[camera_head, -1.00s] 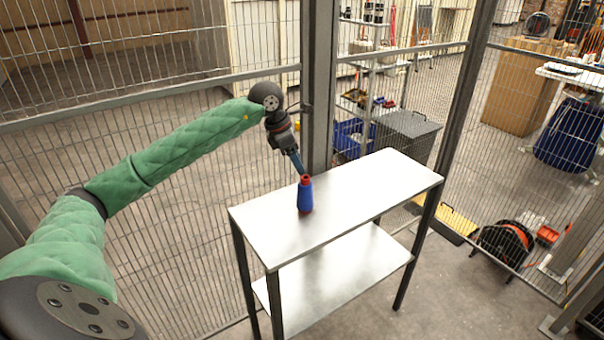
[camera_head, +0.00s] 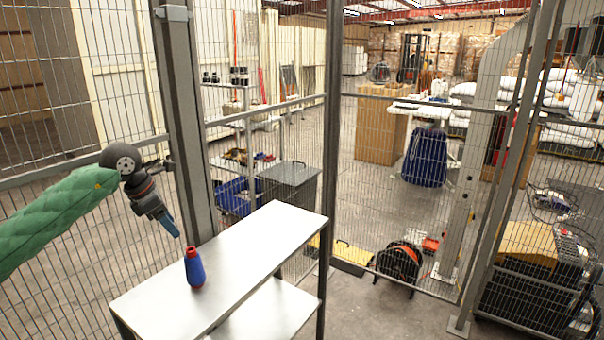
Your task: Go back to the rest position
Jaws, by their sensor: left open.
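My left gripper (camera_head: 173,226) is open and empty, with its blue fingers pointing down. It hangs above and a little left of a blue thread spool (camera_head: 194,270) with a red top, and looks apart from it. The spool stands upright on the metal table (camera_head: 245,262), near its left side. My green left arm comes in from the left edge. My right gripper is out of view.
Wire mesh fencing with a thick grey post (camera_head: 183,110) stands close behind the gripper. Beyond it are a dark grey bin (camera_head: 289,184), blue crates (camera_head: 236,195) and an orange cable reel (camera_head: 399,263).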

